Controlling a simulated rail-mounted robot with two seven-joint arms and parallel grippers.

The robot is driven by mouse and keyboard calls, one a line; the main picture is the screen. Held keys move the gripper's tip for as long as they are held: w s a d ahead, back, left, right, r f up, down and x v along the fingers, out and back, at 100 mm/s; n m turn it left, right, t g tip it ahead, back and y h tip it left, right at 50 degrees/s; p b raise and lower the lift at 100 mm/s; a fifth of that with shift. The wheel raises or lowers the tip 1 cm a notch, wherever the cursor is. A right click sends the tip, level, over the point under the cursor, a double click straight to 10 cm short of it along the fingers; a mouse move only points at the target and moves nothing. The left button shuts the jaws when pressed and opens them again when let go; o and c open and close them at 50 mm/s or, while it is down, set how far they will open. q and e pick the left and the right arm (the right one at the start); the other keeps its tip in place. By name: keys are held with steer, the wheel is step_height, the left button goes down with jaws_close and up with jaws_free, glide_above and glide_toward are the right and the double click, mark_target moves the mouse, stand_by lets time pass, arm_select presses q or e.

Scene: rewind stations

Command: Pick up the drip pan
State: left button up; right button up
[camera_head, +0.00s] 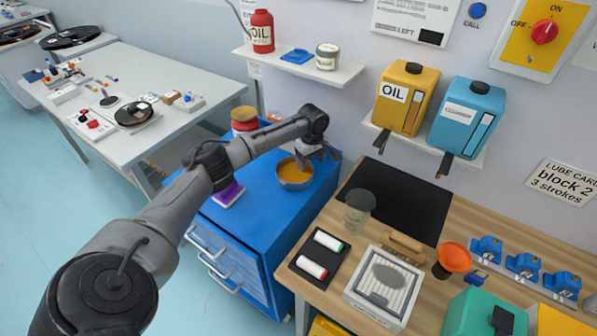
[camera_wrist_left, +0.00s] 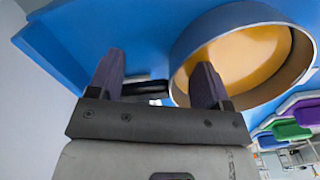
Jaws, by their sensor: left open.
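The drip pan (camera_head: 294,174) is a round metal pan with a yellow-orange inside, resting on top of the blue cabinet (camera_head: 262,215). My left gripper (camera_head: 312,156) is over the cabinet's back right part, at the pan's far edge. In the left wrist view the pan (camera_wrist_left: 245,60) fills the upper right. The left gripper (camera_wrist_left: 158,82) is open there. One finger overlaps the pan in the picture; the other is outside it. A short dark bar (camera_wrist_left: 145,88) shows between the fingers beside the pan, perhaps its handle. Contact cannot be told. My right gripper is not in view.
A purple-topped block (camera_head: 229,194) and a red container (camera_head: 244,120) stand on the cabinet near the pan. A wall shelf (camera_head: 335,76) is behind. The wooden bench (camera_head: 330,293) is at the right, with a clear cup (camera_head: 358,212) near its left side.

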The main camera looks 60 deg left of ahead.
arm_select(q)
steer(key=shift+c, duration=0.3)
jaws_close()
stand_by(0.5)
